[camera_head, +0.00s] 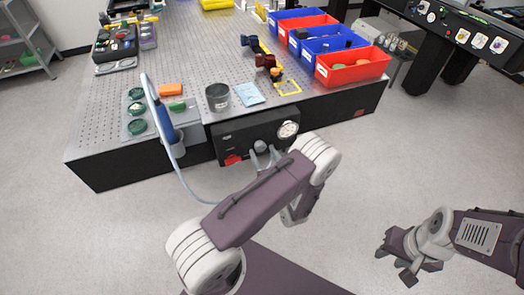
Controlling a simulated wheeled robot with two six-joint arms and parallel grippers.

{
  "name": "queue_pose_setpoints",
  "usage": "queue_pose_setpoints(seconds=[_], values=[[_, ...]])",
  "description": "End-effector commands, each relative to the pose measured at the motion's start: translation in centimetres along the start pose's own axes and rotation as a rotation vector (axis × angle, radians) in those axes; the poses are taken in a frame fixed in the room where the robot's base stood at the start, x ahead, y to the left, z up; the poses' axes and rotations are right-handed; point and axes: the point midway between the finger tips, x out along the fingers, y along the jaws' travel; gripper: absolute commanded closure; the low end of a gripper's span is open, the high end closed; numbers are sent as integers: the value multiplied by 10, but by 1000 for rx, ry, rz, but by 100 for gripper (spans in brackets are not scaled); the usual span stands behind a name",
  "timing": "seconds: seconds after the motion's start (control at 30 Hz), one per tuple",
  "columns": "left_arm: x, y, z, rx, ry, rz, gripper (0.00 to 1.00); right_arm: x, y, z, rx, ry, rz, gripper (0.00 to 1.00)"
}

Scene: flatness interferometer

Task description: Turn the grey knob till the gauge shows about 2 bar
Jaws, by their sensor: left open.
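The round white-faced gauge (288,129) sits at the right of a black panel (236,139) on the front of the optical table. Its needle is too small to read. The grey knob (261,146) is in the middle of the panel, left of and below the gauge. My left gripper (262,157) is open at the knob, its fingers just below and to either side of it. I cannot tell whether they touch it. My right gripper (393,264) hangs over the floor at the lower right, far from the panel, with its fingers spread apart.
A red part (233,159) shows at the panel's lower left. A blue-handled tool (163,124) with a pale hose stands at the table's front edge, left of the panel. Red bin (352,66) and blue bins stand at the table's right.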

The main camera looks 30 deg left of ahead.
Motion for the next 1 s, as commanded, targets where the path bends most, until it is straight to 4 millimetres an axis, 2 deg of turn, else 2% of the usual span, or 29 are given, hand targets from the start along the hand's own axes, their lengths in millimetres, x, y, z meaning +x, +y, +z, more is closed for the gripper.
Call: queue_pose_setpoints(seconds=[0.2,0.4,0.93,1.0], values=[[-48,-2,0,1,-1,-9,41,1,0,0,0,0,0,64],[-72,0,0,0,-1,-3,41,2,0,0,0,0,0,64],[-74,0,0,0,-1,0,41,1,0,0,0,0,0,64],[-69,5,6,-5,1,21,41,-3,0,0,0,0,0,64]])
